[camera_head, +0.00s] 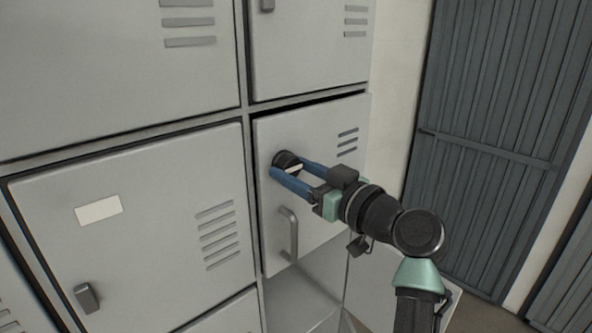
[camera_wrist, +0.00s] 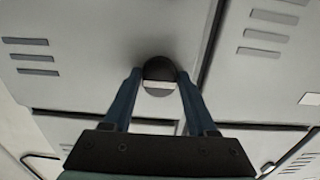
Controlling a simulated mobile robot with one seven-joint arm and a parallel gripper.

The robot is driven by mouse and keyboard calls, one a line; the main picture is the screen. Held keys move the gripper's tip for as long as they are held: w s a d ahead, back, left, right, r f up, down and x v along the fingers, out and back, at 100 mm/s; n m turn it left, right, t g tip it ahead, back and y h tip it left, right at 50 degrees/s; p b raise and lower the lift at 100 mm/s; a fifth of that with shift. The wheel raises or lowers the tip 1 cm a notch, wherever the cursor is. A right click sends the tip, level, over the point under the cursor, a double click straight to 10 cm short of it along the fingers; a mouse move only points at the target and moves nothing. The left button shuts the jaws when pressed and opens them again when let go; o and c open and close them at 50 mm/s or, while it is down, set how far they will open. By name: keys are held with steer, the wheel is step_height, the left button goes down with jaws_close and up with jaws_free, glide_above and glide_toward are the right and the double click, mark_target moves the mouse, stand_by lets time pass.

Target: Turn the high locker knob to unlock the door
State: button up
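The black round knob (camera_head: 284,158) is on the upper left part of a grey locker door (camera_head: 325,200) in the head view. In the wrist view the knob (camera_wrist: 158,68) shows a pale horizontal strip across its face. My gripper (camera_head: 286,169) reaches it from the right, with one blue finger on each side. In the wrist view the fingertips (camera_wrist: 159,76) press close against both sides of the knob, with no clear gap. The knob is partly hidden by the fingers in the head view.
A bar handle (camera_head: 289,235) stands out below the knob. The left locker door (camera_head: 150,260) carries a blank label and a small handle (camera_head: 87,298). Below the knob's door is an open compartment (camera_head: 310,290). A ribbed dark grey panel (camera_head: 500,130) stands at the right.

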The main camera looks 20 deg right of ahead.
steer(key=c, duration=0.8)
steer(key=shift+m, duration=0.4)
steer(key=m+b, duration=0.1)
steer(key=m, duration=0.3)
steer(key=m+p, duration=0.1)
steer(key=m, duration=0.3)
steer(key=shift+a+r+m, duration=0.1)
steer(key=shift+r+m, duration=0.05)
steer(key=shift+m, duration=0.15)
steer(key=m+p, duration=0.2)
steer(key=m, duration=0.3)
steer(key=shift+r, duration=0.1)
steer(key=shift+m+p, duration=1)
steer(key=shift+m, duration=0.7)
